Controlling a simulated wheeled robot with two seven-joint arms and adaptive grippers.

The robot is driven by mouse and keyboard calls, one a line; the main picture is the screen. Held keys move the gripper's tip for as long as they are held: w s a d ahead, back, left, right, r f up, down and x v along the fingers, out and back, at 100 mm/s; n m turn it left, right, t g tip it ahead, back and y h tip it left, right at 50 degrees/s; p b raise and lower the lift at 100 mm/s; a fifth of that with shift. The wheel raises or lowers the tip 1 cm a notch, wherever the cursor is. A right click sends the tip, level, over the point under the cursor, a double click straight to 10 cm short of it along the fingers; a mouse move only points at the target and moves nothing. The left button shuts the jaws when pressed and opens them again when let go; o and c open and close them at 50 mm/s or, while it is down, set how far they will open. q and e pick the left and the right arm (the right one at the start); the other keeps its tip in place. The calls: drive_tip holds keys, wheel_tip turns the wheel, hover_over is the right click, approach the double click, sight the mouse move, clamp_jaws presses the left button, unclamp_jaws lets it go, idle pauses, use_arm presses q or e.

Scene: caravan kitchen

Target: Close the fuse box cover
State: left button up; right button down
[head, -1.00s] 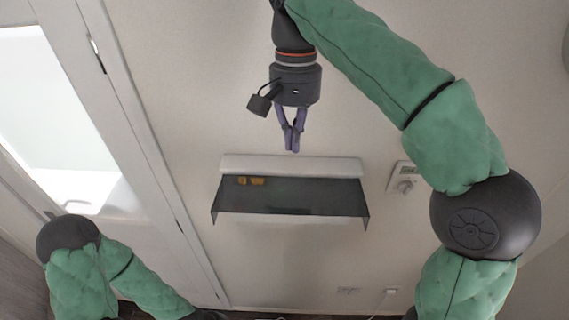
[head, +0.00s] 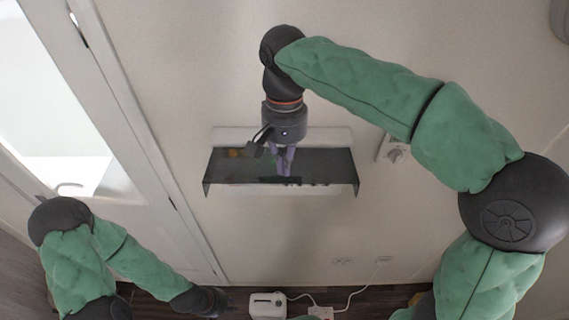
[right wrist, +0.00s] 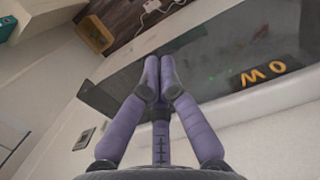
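The fuse box (head: 330,136) is a white box on the wall, in the middle of the head view. Its dark, see-through cover (head: 325,166) stands open, sticking out from the wall. My right gripper (head: 284,174) has purple fingers, brought together and empty, overlapping the cover in the head view. In the right wrist view the right fingertips (right wrist: 158,75) meet in front of the dark cover (right wrist: 215,65), which shows orange marks; I cannot tell whether they touch it. The dark end of my left arm is low at the left in the head view; its fingers cannot be made out.
A thermostat-like control (head: 395,150) is on the wall right of the box. A door frame (head: 150,140) runs down the left. A white appliance (head: 267,305) and a power strip with cables (head: 320,311) lie on the floor below.

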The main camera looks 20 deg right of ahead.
drive_tip(key=shift+f, duration=0.3)
drive_tip(key=shift+s, duration=0.1)
drive_tip(key=shift+f, duration=0.1)
drive_tip(key=shift+s+a+f+t+b, duration=0.1)
drive_tip(key=shift+s+f+t+b, duration=0.3)
drive_tip(key=shift+b, duration=0.55)
drive_tip(key=s+a+f+t+h+b, duration=0.1)
drive_tip(key=s+f+t+h+b, duration=0.25)
drive_tip(key=f+t+b, duration=1.4)
drive_tip(key=w+d+f+g+b, duration=0.2)
drive_tip(key=w+f+g+b, duration=0.4)
drive_tip(key=b, duration=1.4)
drive_tip(key=shift+w+f, duration=0.4)
drive_tip(key=shift+f, duration=0.05)
